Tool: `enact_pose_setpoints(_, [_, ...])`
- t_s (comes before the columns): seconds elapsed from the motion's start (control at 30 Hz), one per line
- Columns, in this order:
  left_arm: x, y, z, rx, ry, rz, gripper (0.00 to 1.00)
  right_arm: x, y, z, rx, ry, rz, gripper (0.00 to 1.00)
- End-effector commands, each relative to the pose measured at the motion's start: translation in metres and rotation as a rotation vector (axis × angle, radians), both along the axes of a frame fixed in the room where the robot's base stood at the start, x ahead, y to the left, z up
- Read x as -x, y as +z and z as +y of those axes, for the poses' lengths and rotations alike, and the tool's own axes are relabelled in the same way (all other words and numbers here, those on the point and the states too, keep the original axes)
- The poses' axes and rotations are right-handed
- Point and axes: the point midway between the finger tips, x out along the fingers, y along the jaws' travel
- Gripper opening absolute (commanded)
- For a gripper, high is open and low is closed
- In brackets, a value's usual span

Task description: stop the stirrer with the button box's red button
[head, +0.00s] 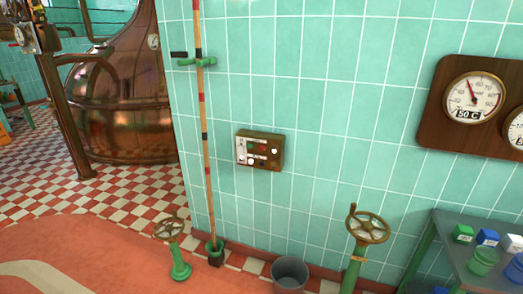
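A brown button box (260,150) is mounted on the green tiled wall, near the middle of the head view. Its face carries a few small pale buttons or knobs and small markings. A large copper kettle (118,105) stands at the upper left beyond the wall's corner. The stirrer cannot be made out. Neither of my grippers is in view, and nothing touches the box.
A striped pole (204,120) stands upright left of the box. Below are green handwheel valves (179,262) (356,258) and a grey bucket (289,273). A table (453,247) with small containers is at the lower right. A gauge board (437,107) hangs above it.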

Motion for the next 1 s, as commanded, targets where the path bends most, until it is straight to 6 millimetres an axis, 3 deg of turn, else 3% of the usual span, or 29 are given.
enact_pose_setpoints(0.03, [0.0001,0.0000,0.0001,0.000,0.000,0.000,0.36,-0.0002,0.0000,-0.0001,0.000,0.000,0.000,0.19])
enact_pose_setpoints(0.2, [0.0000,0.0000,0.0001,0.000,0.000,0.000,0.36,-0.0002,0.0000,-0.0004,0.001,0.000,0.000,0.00])
enact_pose_setpoints(1.0, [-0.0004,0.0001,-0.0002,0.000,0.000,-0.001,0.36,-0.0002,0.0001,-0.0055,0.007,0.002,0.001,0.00])
